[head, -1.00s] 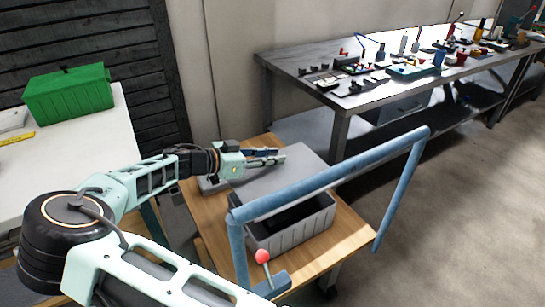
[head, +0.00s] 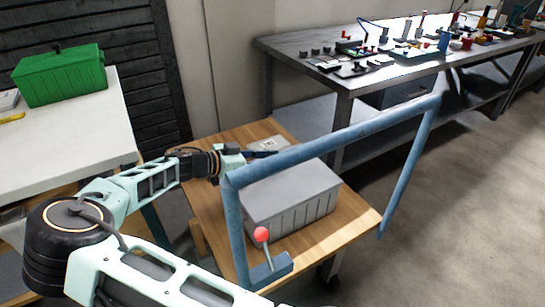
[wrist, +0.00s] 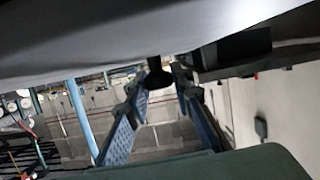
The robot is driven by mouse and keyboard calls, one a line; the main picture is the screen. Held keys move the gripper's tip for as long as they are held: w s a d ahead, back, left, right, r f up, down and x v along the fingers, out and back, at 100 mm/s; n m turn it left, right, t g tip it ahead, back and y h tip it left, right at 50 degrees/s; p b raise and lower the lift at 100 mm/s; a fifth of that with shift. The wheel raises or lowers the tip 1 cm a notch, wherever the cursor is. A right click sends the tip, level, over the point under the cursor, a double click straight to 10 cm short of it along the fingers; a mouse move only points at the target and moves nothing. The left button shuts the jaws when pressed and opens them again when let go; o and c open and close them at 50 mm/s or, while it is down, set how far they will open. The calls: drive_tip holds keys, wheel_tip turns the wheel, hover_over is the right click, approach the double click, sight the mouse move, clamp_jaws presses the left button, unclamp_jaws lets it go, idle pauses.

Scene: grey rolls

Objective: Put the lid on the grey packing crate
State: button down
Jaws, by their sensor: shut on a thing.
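The grey packing crate (head: 290,222) stands on the wooden table. Its flat grey lid (head: 300,186) lies over the crate's top, and the opening no longer shows; I cannot tell if it is fully seated. My gripper (head: 264,154) is at the lid's far left side, partly behind the blue rail. In the wrist view my gripper (wrist: 158,78) is shut on a dark knob-like handle, and the lid's grey surface (wrist: 110,35) fills the top of the picture.
A blue rail frame (head: 330,137) with a red-knobbed lever (head: 262,235) stands before the crate. A flat grey item (head: 268,144) lies behind on the wooden table (head: 350,215). A green box (head: 60,76) sits on the white table at left. A cluttered metal bench (head: 300,48) is behind.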

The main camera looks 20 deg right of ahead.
drive_tip(key=c, duration=1.6)
unclamp_jaws()
drive_tip(key=v, duration=1.2)
